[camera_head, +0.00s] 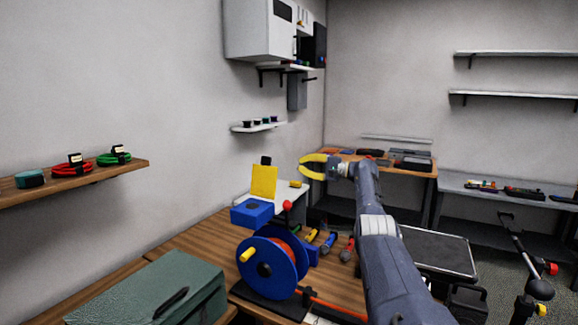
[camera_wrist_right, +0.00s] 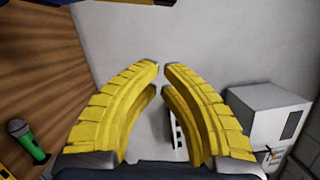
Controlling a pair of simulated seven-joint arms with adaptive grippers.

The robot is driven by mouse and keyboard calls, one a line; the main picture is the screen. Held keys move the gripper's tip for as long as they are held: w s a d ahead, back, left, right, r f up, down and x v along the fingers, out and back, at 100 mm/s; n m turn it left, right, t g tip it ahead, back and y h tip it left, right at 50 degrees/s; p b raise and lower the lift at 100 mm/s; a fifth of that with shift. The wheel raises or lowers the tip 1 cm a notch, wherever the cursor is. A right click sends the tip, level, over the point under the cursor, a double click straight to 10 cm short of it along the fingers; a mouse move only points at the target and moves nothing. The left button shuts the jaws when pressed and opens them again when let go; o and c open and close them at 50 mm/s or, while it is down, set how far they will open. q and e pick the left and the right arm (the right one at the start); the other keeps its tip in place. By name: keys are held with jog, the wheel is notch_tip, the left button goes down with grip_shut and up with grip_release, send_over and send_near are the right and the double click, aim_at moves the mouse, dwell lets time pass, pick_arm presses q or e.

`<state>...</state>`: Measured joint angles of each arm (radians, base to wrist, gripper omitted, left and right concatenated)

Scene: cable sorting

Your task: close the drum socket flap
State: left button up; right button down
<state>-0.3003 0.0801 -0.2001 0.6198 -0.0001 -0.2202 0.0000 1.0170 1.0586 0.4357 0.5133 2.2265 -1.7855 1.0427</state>
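A blue cable drum (camera_head: 266,268) with a yellow knob stands on a black base on the wooden bench. Behind it is a blue box (camera_head: 252,212) with a yellow panel (camera_head: 263,181) standing upright above it. I cannot tell for certain which part is the drum's socket flap. My right gripper (camera_head: 302,164) is in the air to the right of the yellow panel and apart from it. Its curved yellow fingers nearly meet at the tips (camera_wrist_right: 162,68), with nothing between them. My left gripper is not in view.
A green case (camera_head: 150,290) lies at the bench's front left. Several tools (camera_head: 328,243) lie right of the drum. A wall shelf (camera_head: 75,182) holds coiled cables. A white cabinet (camera_head: 262,30) hangs on the wall and also shows in the right wrist view (camera_wrist_right: 262,120).

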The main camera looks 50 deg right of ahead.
aim_at(264, 177)
jog(key=x, duration=0.8)
jog(key=shift+w+a, duration=0.25)
jog(key=shift+w, duration=0.15)
jog(key=shift+a, duration=0.15)
jog(key=shift+s+a+r, duration=0.15)
jog(key=shift+a+r, duration=0.05)
jog(key=shift+a, duration=0.6)
jog(key=shift+s+a+r, duration=0.15)
jog(key=shift+a+r, duration=0.05)
jog(key=shift+a, duration=0.6)
jog(key=shift+a, duration=0.1)
jog(key=shift+a, duration=0.1)
